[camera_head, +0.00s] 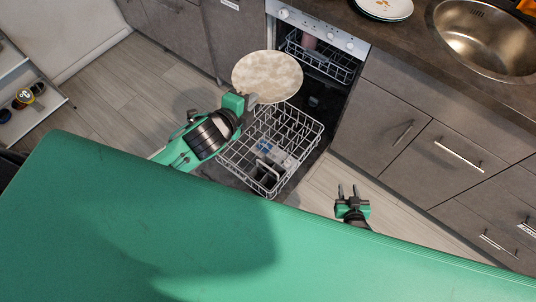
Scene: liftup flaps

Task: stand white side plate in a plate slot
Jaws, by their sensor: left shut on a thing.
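A round off-white plate (267,76) with a mottled surface is in the head view, at the upper middle. My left gripper (250,101) is shut on its lower edge and holds it above the far left part of the dishwasher rack. The white wire rack (300,127) is pulled out from the dishwasher, and its rows of tines show below and right of the plate. The plate hides part of the rack's far left side and the dishwasher opening. My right gripper (347,191) is empty, its two fingers apart, to the right of the rack.
The open dishwasher (318,37) has an upper rack inside. A dark counter with a round sink (490,38) and a stack of plates (384,7) is at the upper right. Grey drawers (457,158) stand right of the rack. An open shelf with small items (24,98) is at far left.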

